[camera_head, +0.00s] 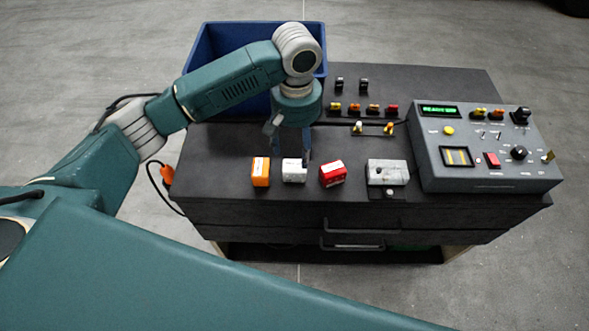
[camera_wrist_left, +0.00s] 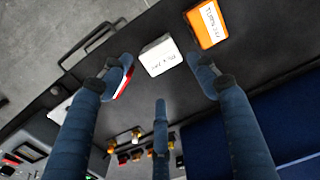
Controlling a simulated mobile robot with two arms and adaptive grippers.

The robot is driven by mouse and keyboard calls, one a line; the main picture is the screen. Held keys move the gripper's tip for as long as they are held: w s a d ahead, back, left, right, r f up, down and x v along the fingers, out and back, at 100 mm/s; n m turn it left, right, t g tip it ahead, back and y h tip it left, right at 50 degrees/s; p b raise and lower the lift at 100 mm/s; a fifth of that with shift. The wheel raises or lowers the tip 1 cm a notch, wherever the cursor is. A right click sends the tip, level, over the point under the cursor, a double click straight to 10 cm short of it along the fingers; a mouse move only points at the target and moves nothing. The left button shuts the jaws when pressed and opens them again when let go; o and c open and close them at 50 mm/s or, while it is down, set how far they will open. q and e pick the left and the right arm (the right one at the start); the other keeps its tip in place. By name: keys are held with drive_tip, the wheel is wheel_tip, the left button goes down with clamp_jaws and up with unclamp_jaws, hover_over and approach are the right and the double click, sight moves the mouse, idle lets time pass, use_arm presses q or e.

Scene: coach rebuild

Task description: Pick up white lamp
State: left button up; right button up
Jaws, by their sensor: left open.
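The white lamp (camera_head: 294,170) is a small white block near the front edge of the dark cabinet top, between an orange block and a red block. In the left wrist view the white lamp (camera_wrist_left: 160,55) shows a printed label and lies between and beyond the spread fingertips. My left gripper (camera_head: 292,150) points down just behind the white lamp, its fingers partly hidden by the wrist. In the left wrist view my left gripper (camera_wrist_left: 160,80) is open with nothing between its fingers. My right gripper is not in view.
The orange block (camera_head: 261,172) and red block (camera_head: 333,174) stand close on either side. A grey-white box (camera_head: 388,173) and a control panel (camera_head: 485,150) are to the right. Small coloured lamps sit behind. A blue bin (camera_head: 207,58) stands at the back left.

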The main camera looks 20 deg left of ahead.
sight(295, 165)
use_arm(q)
wheel_tip(295, 165, down, 3)
drive_tip(key=shift+f, duration=0.2)
drive_tip(key=shift+f+p, duration=0.6)
drive_tip(key=shift+p, duration=0.1)
wheel_tip(295, 165, down, 4)
drive_tip(key=shift+s+a+r+p, duration=0.1)
drive_tip(key=shift+a+r+p, duration=0.1)
drive_tip(key=shift+p, duration=0.35)
drive_tip(key=shift+d+f, duration=0.1)
drive_tip(key=shift+f, duration=0.25)
drive_tip(key=c, duration=1.1)
drive_tip(key=shift+c, duration=0.4)
drive_tip(key=shift+r, duration=0.15)
